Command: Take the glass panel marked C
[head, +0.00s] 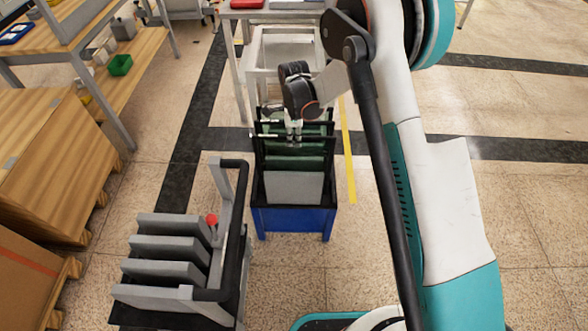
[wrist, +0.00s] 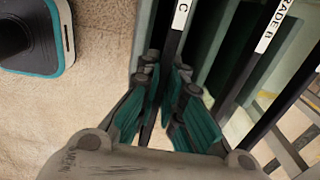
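The glass panel marked C shows in the wrist view as a dark edge strip with a white C label (wrist: 183,12). My gripper (wrist: 167,82) has its two teal-padded fingers close together on either side of this strip, below the label, and looks shut on it. In the head view my gripper (head: 294,138) is at the upper edge of greenish panels standing upright in a blue-based rack (head: 293,219). The finger contact is too small to see there. A neighbouring panel carries a label reading "…RADE B" (wrist: 272,22).
A pale grey plate (head: 294,188) forms the rack's near face. A grey slotted stand (head: 172,248) with a red knob (head: 211,220) stands at the front left. A pale metal frame (head: 285,50) is behind the rack. Floor lies clear right of the rack.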

